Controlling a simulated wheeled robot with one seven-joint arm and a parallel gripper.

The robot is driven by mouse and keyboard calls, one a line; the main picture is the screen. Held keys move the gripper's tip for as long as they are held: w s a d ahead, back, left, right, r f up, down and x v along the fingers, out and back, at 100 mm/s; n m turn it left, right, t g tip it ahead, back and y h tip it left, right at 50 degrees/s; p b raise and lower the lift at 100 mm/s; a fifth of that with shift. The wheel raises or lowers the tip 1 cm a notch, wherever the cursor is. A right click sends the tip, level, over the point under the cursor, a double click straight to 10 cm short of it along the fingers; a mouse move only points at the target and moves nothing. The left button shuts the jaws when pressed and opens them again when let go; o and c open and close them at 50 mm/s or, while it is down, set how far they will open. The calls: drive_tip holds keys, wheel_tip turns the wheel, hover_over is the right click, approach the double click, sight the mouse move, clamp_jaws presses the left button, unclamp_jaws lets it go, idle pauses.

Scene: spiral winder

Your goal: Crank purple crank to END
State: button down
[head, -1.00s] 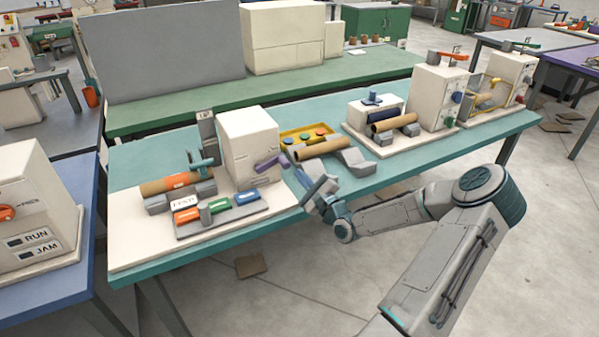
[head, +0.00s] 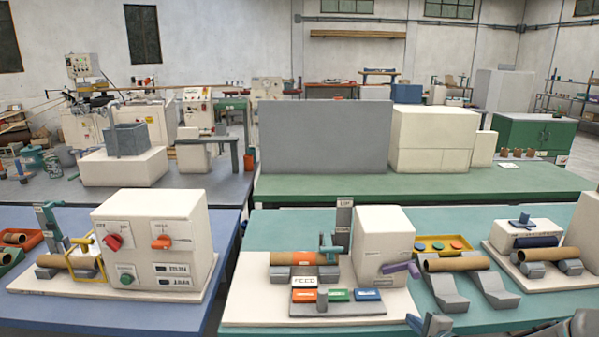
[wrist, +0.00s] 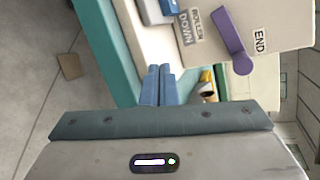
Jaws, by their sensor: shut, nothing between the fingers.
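The purple crank (head: 402,268) sticks out from the front of the cream machine box (head: 384,238) on the teal table. In the wrist view the crank (wrist: 231,42) lies between the END label (wrist: 259,41) and the ROLLER DOWN label (wrist: 190,27). Its free end points down in that picture and leans a little to the END side. My gripper (wrist: 156,84) is shut and empty, apart from the crank and to its left in the wrist view. In the head view my gripper (head: 427,323) shows only partly at the bottom edge, below the crank.
A brown tube with an orange band (head: 302,258) lies left of the box. Orange, green and blue blocks sit in front of it. Another tube (head: 453,263) on grey supports and a yellow tray (head: 443,245) are to the right. A blue table (head: 110,325) with another machine stands left.

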drive_tip(key=s+a+r+n+g+h, duration=0.1)
drive_tip(key=s+a+r+n+g, duration=0.2)
drive_tip(key=s+a+r+n, duration=0.2)
drive_tip(key=s+a+r+n+g+h, duration=0.1)
drive_tip(key=s+a+r+n+g, duration=0.3)
drive_tip(key=s, duration=0.8)
drive_tip(key=s+a+r+n+g+h, duration=0.2)
drive_tip(key=s+a+r+n+g, duration=0.1)
drive_tip(key=s+a+r+n, duration=0.3)
wheel_tip(320, 180, up, 2)
drive_tip(key=s+n, duration=0.2)
drive_tip(key=shift+s+a+n+g, duration=0.25)
drive_tip(key=shift+s+n+g, duration=0.05)
drive_tip(key=shift+n+g, duration=0.1)
drive_tip(key=c, duration=1.4)
unclamp_jaws()
drive_tip(key=shift+s+a+r, duration=0.2)
drive_tip(key=shift+s+a, duration=0.05)
drive_tip(key=shift+s, duration=0.15)
